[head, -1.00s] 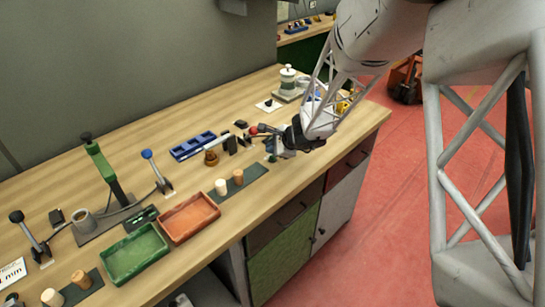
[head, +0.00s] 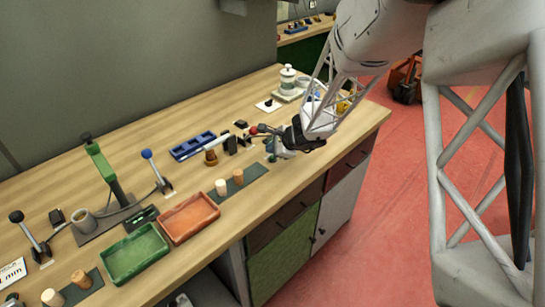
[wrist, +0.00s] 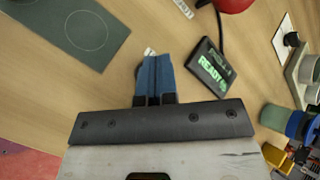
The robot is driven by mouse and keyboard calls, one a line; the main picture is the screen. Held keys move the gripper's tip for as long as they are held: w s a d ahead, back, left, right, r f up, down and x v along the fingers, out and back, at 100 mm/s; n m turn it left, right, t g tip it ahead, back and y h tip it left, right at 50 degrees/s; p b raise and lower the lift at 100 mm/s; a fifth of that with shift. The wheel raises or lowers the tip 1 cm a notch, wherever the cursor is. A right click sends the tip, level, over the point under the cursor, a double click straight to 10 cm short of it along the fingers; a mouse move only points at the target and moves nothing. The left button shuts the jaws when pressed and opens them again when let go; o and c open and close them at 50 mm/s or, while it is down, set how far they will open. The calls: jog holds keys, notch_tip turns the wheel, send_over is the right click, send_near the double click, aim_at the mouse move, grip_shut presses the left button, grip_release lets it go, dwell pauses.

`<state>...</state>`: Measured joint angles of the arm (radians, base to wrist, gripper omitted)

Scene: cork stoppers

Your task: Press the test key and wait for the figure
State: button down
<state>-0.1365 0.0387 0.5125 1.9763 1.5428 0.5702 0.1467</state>
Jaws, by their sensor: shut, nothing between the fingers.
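My gripper (wrist: 152,75) is shut and empty, its blue fingers together and pointing down at the bench. In the head view my gripper (head: 273,153) is low over the bench near its front edge. A small black display (wrist: 210,68) with green letters that seem to read READY lies just right of the fingers in the wrist view. A small pale piece (wrist: 149,51) shows just past the fingertips, partly hidden by them. I cannot tell whether it is the test key or whether the fingers touch it.
A red ball knob (head: 253,130) stands close beside the gripper. Two stoppers (head: 221,187) stand on a dark mat (head: 256,172) to the left. A red tray (head: 172,237), a green tray (head: 108,280) and a blue rack (head: 180,155) are farther left.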

jog(key=shift+f, duration=0.8)
dwell(1.0)
jog(key=shift+r, duration=0.85)
jog(key=shift+r, duration=0.1)
dwell(0.3)
jog(key=shift+r, duration=2.45)
